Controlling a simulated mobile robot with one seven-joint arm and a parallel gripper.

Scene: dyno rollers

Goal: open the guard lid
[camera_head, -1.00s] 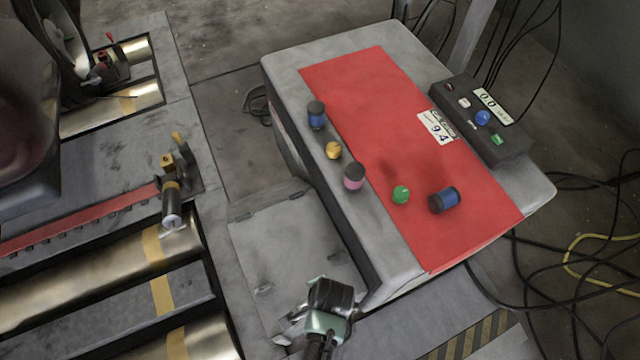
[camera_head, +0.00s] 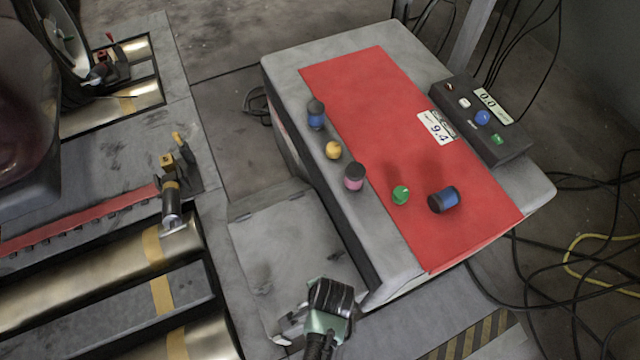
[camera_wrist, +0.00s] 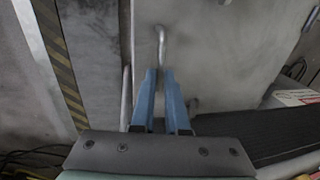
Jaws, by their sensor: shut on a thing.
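The guard lid (camera_head: 285,240) is a grey plate between the rollers and the bench, and it looks about flat. In the wrist view the plate (camera_wrist: 215,60) shows with a bent metal handle (camera_wrist: 162,40). My gripper (camera_head: 298,318) is at the near edge of the lid in the head view, and my wrist partly covers that corner. In the wrist view the blue fingers of my gripper (camera_wrist: 159,76) are close together, shut on the handle's lower end. The exact contact is hard to see.
A grey bench (camera_head: 375,250) with a red mat (camera_head: 370,110) stands right of the lid. It carries several small coloured parts and a control box (camera_head: 480,120). Metal rollers (camera_head: 90,275) lie left. Black cables (camera_head: 560,250) run on the floor at right.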

